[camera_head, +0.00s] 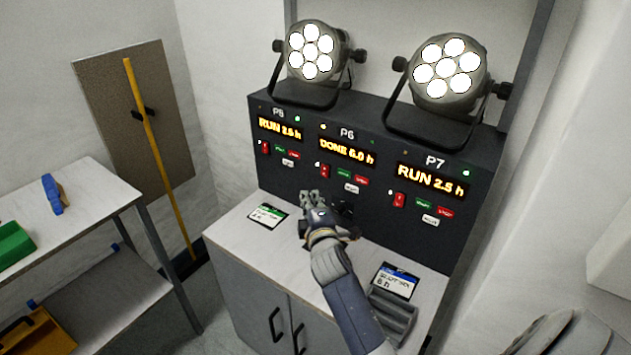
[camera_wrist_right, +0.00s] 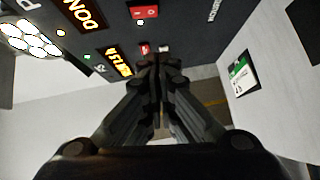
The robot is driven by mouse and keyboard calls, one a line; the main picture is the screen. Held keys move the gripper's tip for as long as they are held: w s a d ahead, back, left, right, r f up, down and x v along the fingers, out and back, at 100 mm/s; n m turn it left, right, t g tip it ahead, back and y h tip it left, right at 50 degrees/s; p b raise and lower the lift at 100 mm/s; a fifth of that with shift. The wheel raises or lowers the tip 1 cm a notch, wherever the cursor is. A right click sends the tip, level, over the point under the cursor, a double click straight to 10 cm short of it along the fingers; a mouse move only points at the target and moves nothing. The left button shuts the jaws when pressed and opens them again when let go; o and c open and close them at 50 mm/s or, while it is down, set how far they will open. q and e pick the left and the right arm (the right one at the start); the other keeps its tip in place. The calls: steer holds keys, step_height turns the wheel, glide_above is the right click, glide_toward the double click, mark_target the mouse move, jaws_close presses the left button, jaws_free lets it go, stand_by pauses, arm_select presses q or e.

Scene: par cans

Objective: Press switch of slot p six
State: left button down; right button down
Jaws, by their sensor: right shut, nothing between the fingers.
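The P6 slot is the middle section of the dark panel (camera_head: 290,168), with an amber display (camera_head: 346,151) reading DONE 6.0 h. Its red switch (camera_head: 326,171) is below the display's left end, beside a green, a red and a white button. In the wrist view a red switch (camera_wrist_right: 143,12) lies close to the DONE display (camera_wrist_right: 80,12), beyond my fingertips. My right gripper (camera_head: 312,199) is shut and empty, in front of the panel below and slightly left of the P6 switch. I cannot tell whether it touches the panel. My left gripper is out of view.
P7 (camera_head: 432,178) and the left slot (camera_head: 279,128) both read RUN. Two lit lamps (camera_head: 311,50) (camera_head: 447,68) stand on the panel top. Cards (camera_head: 267,215) (camera_head: 396,281) and a grey tray (camera_head: 392,316) lie on the cabinet top. A shelf table (camera_head: 85,190) stands left.

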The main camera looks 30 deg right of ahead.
mark_target(325, 171)
steer(key=w+d, duration=0.2)
steer(key=w+d+p, duration=0.1)
steer(key=w, duration=0.1)
steer(key=w+d+f, duration=0.1)
steer(key=w+d, duration=0.1)
steer(key=shift+w+d+p, duration=0.25)
steer(key=shift+d+p, duration=0.1)
steer(key=shift+f, duration=0.1)
steer(key=b, duration=0.3)
steer(key=shift+w+d+f+n+t, duration=0.2)
steer(key=shift+d+n+t, duration=0.1)
steer(key=shift+t, duration=0.1)
steer(key=shift+s, duration=0.1)
